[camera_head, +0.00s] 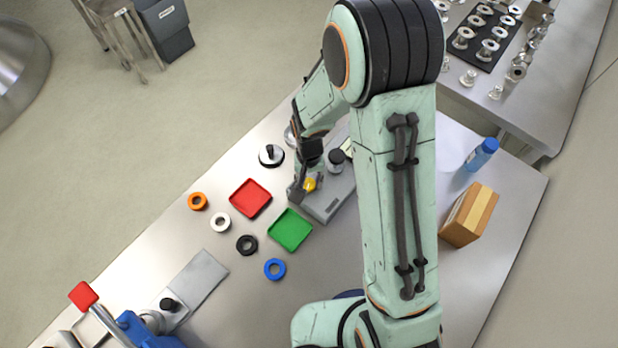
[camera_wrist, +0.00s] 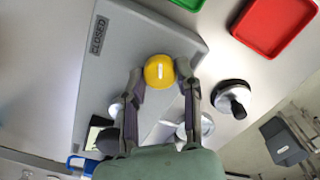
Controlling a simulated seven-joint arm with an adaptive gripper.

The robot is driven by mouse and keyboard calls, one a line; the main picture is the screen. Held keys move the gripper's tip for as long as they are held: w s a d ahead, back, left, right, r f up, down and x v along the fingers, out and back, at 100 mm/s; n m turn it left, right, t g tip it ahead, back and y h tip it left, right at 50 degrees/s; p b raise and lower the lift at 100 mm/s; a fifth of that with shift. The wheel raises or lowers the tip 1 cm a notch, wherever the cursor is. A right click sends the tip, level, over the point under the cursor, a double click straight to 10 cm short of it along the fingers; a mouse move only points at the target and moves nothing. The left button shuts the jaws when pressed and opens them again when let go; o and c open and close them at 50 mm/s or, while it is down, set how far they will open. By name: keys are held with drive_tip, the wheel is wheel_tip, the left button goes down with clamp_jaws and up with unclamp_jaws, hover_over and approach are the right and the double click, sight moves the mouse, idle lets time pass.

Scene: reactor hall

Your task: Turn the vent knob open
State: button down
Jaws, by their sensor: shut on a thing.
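The yellow vent knob (camera_wrist: 158,72) is round with a short white mark on its face. It sits on a grey panel (camera_wrist: 120,60) that bears a "CLOSED" label (camera_wrist: 98,35) at its far left in the wrist view. My gripper (camera_wrist: 161,80) has a finger on either side of the knob and is shut on it. In the head view my gripper (camera_head: 305,190) reaches down to the yellow knob (camera_head: 310,184) on the grey panel (camera_head: 328,203). My arm hides part of the panel in the head view. I see no other label.
A red tray (camera_head: 250,198) and a green tray (camera_head: 290,230) lie beside the panel. A black-knobbed round piece (camera_head: 271,155) stands near my gripper.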

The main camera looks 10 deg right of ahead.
sight(309, 183)
drive_tip(key=m, duration=1.3)
drive_tip(key=shift+m, duration=0.3)
idle(0.4)
drive_tip(key=c, duration=0.8)
unclamp_jaws()
wheel_tip(309, 183, up, 12)
